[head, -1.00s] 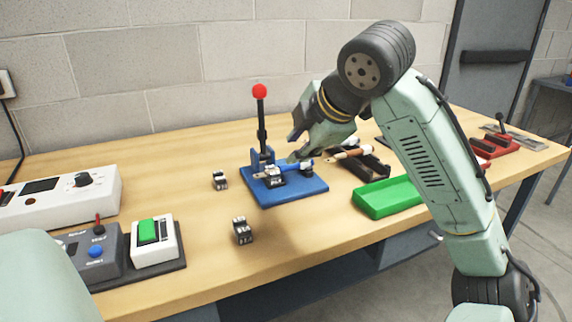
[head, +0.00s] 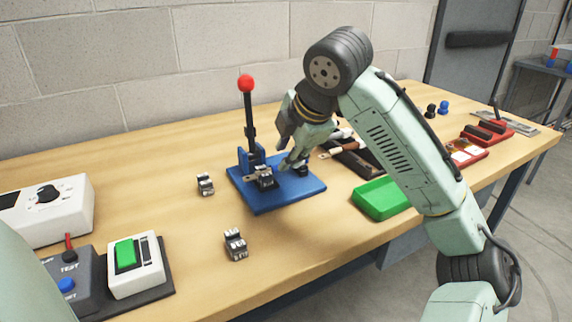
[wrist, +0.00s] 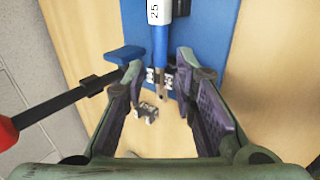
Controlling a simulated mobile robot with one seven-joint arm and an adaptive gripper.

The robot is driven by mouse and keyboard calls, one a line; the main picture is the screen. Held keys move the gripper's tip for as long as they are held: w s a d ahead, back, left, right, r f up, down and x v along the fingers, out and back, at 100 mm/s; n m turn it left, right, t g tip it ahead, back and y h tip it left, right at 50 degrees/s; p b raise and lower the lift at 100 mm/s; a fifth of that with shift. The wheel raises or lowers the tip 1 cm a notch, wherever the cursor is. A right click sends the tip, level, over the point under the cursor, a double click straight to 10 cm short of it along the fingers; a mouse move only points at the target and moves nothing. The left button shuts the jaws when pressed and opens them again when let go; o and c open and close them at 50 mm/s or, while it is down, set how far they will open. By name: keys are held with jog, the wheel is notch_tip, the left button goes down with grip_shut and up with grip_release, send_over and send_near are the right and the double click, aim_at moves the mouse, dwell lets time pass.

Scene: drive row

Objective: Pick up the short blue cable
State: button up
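The short blue cable (wrist: 160,40) shows in the wrist view as a blue rod with a white label marked 25 and a brownish tip. It lies over the blue base plate (wrist: 207,25) of the lever press. Its tip points between the fingers of my gripper (wrist: 160,75). The fingers are spread, with a gap visible on both sides of the tip. In the head view my gripper (head: 289,150) is low over the blue plate, just right of the black lever (head: 249,123) with its red knob. I cannot make out the cable there; my gripper likely covers it.
Small metal blocks (head: 235,245) (head: 205,184) stand left and in front of the press. A green tray (head: 382,200) and a dark holder (head: 352,158) are to its right. A switch box with a green button (head: 126,253) stands at the front left.

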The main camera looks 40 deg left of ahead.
aim_at(276, 168)
jog(key=x, duration=0.5)
jog(key=shift+w+d+p, duration=0.1)
jog(key=shift+w+p, duration=0.1)
jog(key=shift+p, duration=0.15)
jog(key=shift+c, duration=0.2)
grip_shut()
